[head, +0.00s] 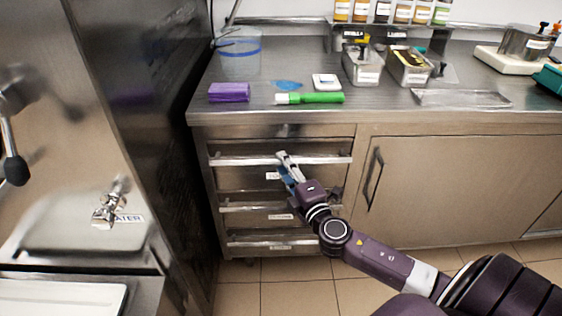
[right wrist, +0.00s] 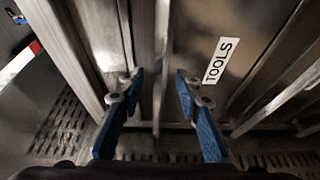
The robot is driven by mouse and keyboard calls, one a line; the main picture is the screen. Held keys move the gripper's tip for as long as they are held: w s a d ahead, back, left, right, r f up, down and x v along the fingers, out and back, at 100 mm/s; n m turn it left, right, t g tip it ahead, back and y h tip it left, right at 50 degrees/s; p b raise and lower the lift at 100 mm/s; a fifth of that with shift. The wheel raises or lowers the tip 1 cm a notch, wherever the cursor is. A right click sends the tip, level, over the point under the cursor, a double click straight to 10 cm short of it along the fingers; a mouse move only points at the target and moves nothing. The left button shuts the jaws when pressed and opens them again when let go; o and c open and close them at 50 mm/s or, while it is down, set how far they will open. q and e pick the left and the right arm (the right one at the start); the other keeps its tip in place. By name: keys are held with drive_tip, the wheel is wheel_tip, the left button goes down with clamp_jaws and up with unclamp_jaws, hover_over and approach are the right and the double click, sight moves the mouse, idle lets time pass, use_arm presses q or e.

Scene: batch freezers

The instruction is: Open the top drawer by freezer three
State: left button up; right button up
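The top drawer (head: 235,178) is the highest of a stack of metal drawers under the counter, with a small label on its front. Its front looks closed. Its long bar handle (head: 325,160) runs across the front. My right gripper (head: 283,160) is at the middle of this handle. In the right wrist view, my right gripper (right wrist: 155,84) has its blue-padded fingers apart, with a metal bar (right wrist: 160,60) running between them. Contact with the bar cannot be told. A "TOOLS" label (right wrist: 220,60) shows beside the right finger. My left gripper is out of view.
Lower drawers with bar handles (head: 235,208) sit beneath. A cupboard door (head: 440,190) is to the right, and a tall steel machine (head: 80,100) stands at the left. A purple block (head: 229,92) and a green marker (head: 322,98) lie on the counter above. Tiled floor is open in front.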

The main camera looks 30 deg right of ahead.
drive_tip(key=shift+w+d, duration=0.15)
drive_tip(key=shift+w, duration=1)
drive_tip(key=shift+c, duration=0.3)
clamp_jaws()
